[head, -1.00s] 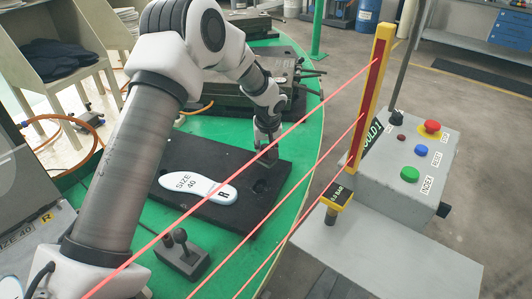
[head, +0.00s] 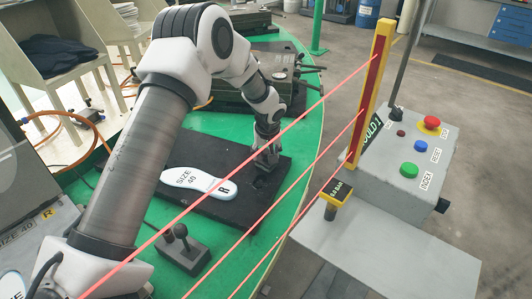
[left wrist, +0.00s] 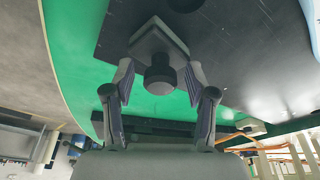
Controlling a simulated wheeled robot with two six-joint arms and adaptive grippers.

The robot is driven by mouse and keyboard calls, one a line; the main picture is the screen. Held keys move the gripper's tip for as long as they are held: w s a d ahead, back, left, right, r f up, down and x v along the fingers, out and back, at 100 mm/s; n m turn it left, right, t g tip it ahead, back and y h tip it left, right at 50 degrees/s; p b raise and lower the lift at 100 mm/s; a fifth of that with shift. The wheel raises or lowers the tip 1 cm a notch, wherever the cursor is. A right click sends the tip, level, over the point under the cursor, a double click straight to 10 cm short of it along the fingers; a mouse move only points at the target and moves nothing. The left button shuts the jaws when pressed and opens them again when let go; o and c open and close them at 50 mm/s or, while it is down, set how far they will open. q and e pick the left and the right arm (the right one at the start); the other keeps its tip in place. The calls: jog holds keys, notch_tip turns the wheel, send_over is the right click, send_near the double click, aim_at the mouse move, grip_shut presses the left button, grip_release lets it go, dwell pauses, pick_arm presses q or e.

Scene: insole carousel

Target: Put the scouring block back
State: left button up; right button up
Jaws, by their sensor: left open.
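In the left wrist view a grey square block with a dark round knob (left wrist: 160,58), which looks like the scouring block, is at the edge of the black plate (left wrist: 245,55). My left gripper (left wrist: 160,78) is open, with one finger on each side of the knob; I cannot tell whether they touch it. In the head view my left gripper (head: 265,158) points down over the right end of the black plate (head: 215,212) and hides most of the block. My right gripper is not in view.
Red beams cross in front of the green table (head: 240,262) from a yellow post (head: 371,90). A grey button box (head: 400,165) stands at right. A two-knob black box (head: 183,250) sits near the plate. A dark metal fixture (head: 235,95) is behind it.

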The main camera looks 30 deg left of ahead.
pick_arm(q)
jog(key=v, duration=1.2)
jog(key=shift+b, duration=0.35)
